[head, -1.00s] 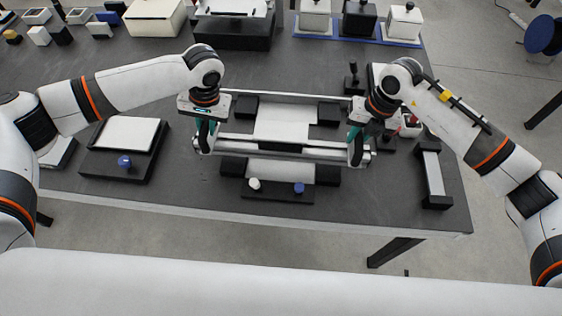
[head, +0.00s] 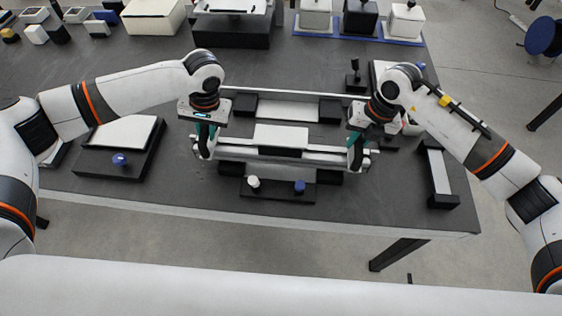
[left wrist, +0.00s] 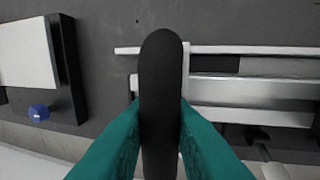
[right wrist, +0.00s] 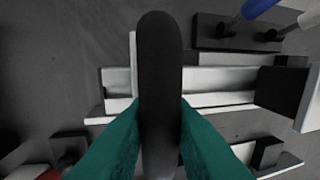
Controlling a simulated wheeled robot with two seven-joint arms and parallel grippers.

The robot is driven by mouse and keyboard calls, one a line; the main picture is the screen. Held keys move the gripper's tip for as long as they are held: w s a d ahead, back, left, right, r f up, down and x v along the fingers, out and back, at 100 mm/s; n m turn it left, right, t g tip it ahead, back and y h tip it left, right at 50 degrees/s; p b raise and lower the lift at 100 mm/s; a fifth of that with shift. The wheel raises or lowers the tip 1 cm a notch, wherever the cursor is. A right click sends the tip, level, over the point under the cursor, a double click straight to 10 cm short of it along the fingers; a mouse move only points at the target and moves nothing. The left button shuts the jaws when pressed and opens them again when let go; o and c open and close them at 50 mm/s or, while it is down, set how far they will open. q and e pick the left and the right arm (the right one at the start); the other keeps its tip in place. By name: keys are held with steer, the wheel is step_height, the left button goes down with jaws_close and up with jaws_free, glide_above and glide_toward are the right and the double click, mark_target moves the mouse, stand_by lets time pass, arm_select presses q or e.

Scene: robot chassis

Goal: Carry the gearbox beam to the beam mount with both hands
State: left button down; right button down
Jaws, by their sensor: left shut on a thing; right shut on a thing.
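The gearbox beam (head: 325,156) is a long pale bar with a white plate in its middle and a dark upright handle at each end. My left gripper (head: 205,145) is shut on the left handle (left wrist: 160,95). My right gripper (head: 357,150) is shut on the right handle (right wrist: 160,95). The beam looks level and lies over the front mount (head: 329,178), which has black end blocks and a front plate with a white and a blue knob. The beam hides much of this mount. I cannot tell whether they touch.
A rear stand (head: 284,110) with black end blocks lies empty behind the beam. A dark tray (head: 143,165) with a white panel and blue knob is at left. A black-ended block (head: 440,175) stands at right. Boxes line the back. The table's front edge is close.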

arm_select(q)
steer(key=shift+f+b, duration=0.5)
steer(key=shift+b, duration=0.05)
arm_select(e)
steer(key=shift+f, duration=0.55)
arm_select(q)
steer(key=c, duration=1.7)
jaws_free()
steer(key=shift+f, duration=0.3)
steer(key=shift+c, duration=0.2)
arm_select(e)
steer(key=c, duration=1.7)
jaws_free()
steer(key=shift+f, duration=0.25)
steer(key=shift+c, duration=0.2)
arm_select(q)
steer(key=o, duration=0.4)
steer(key=shift+s+r, duration=0.15)
steer(key=shift+r, duration=0.05)
arm_select(e)
steer(key=o, duration=0.4)
steer(key=shift+s+r, duration=0.15)
arm_select(q)
steer(key=shift+o, duration=0.2)
arm_select(e)
steer(key=shift+o, duration=0.2)
